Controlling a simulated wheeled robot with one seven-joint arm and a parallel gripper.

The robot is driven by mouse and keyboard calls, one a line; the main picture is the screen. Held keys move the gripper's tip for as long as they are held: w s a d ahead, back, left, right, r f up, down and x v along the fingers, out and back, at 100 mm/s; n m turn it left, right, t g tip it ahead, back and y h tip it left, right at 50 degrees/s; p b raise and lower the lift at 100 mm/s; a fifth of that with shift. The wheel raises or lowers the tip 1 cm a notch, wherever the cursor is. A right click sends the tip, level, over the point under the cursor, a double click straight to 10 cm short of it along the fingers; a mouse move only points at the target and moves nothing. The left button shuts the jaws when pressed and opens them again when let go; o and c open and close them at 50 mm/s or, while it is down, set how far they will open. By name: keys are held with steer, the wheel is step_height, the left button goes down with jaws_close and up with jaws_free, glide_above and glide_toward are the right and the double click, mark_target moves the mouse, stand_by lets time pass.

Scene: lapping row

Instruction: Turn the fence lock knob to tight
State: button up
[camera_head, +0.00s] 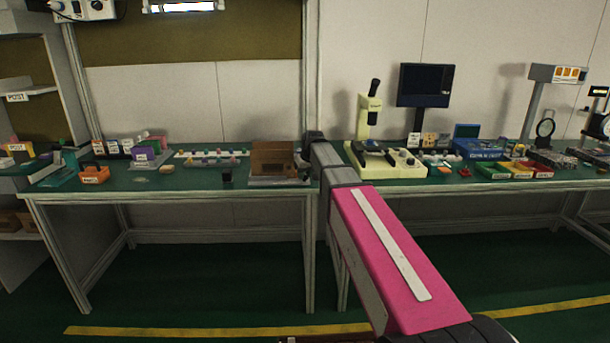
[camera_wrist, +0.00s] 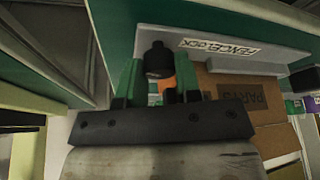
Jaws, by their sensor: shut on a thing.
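The fence lock knob (camera_wrist: 159,56) is a small black knob in the wrist view, beside a white label (camera_wrist: 217,47) reading FENCE LOCK, which appears upside down. My gripper (camera_wrist: 157,74), with green fingers, is shut on the knob, one finger on each side. The knob's pointer and any tight mark cannot be made out. The label sits on a pale grey plate (camera_wrist: 272,54). In the head view my arm reaches to the right end of the left bench, and the gripper and knob are not clearly visible there.
A brown cardboard box (camera_head: 273,157) marked PARTS in the wrist view (camera_wrist: 240,95) stands close to the knob. The left bench (camera_head: 130,186) also holds an orange bin (camera_head: 94,175) and a rack of small coloured pieces (camera_head: 211,156). A cream microscope stand (camera_head: 368,130) is right of my arm.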

steer(key=o, duration=0.9)
steer(key=v, duration=1)
steer(key=shift+s+r, duration=0.2)
steer(key=shift+r, duration=0.15)
steer(key=shift+d, duration=0.1)
steer(key=s+d+f+m+g, duration=0.1)
steer(key=s+d+f, duration=0.3)
steer(key=s+f, duration=0.5)
steer(key=s+d+f+m+g+h, duration=0.1)
steer(key=s+d+f+m, duration=0.1)
steer(key=s+f, duration=0.7)
steer(key=s+d+f+m+g, duration=0.2)
steer(key=s+d+f, duration=0.3)
steer(key=s+f, duration=0.5)
step_height(320, 180, down, 5)
steer(key=shift+d+f+h, duration=0.2)
steer(key=shift+d+h, duration=0.2)
